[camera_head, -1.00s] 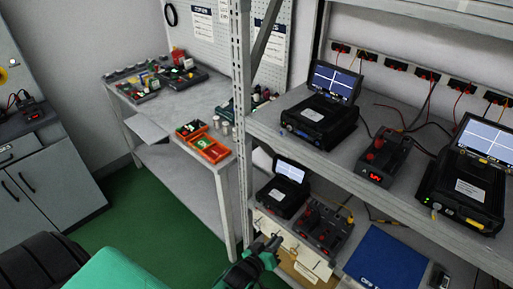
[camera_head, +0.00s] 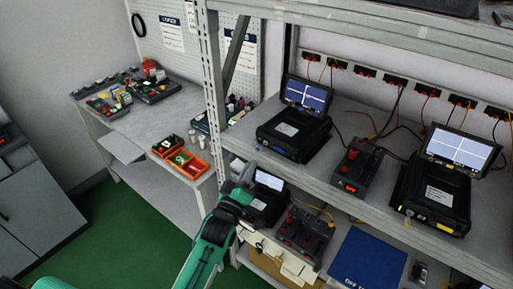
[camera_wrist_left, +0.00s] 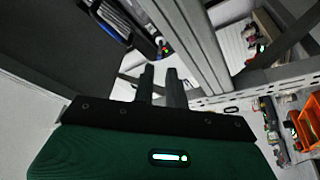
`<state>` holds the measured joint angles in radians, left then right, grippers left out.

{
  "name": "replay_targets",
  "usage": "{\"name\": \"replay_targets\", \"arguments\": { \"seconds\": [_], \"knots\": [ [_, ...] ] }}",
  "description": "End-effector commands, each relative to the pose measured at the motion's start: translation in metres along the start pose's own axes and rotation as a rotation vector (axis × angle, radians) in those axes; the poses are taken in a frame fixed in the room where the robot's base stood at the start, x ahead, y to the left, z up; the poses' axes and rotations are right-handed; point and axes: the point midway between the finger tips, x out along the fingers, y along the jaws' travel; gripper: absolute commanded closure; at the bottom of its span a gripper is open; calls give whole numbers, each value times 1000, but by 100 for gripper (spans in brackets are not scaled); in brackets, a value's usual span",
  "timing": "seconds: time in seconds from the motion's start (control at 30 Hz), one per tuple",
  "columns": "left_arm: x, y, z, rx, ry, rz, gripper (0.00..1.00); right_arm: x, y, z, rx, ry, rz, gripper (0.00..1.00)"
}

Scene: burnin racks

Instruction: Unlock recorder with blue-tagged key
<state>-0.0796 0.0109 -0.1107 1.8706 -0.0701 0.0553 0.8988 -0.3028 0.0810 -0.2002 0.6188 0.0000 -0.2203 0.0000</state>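Three black recorders with lit screens show in the head view: one at the left of the upper shelf (camera_head: 293,136), one at its right (camera_head: 436,192), and one on the lower shelf (camera_head: 262,203). A tiny blue spot shows at the left recorder's front; I cannot tell if it is a key tag. No blue-tagged key can be made out for certain. My left gripper (camera_head: 245,172) is beside the rack upright, close to the lower recorder. In the left wrist view its two dark fingers (camera_wrist_left: 162,85) stand apart with a narrow gap, apparently empty. My right gripper is out of view.
The metal rack upright (camera_head: 211,85) and upper shelf edge are close to my left gripper. A red-display power unit (camera_head: 357,168) stands between the upper recorders. Orange bins (camera_head: 189,163) sit on the side bench. A blue mat (camera_head: 368,259) lies on the lower shelf.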

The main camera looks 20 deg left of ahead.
Motion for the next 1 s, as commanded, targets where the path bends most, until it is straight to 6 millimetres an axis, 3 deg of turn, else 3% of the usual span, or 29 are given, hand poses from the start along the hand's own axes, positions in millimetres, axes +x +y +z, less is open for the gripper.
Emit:
{"name": "replay_targets", "arguments": {
  "seconds": [0.2,0.4,0.8,0.87,1.0],
  "knots": [
    [40,3,-2,0,1,1,86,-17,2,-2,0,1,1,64],
    [60,1,-1,1,0,0,86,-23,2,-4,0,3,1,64],
    [66,0,0,0,0,0,86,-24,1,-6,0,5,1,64],
    [66,0,0,1,0,0,98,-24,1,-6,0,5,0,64],
    [66,0,0,1,0,0,100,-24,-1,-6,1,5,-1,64]
  ]
}}
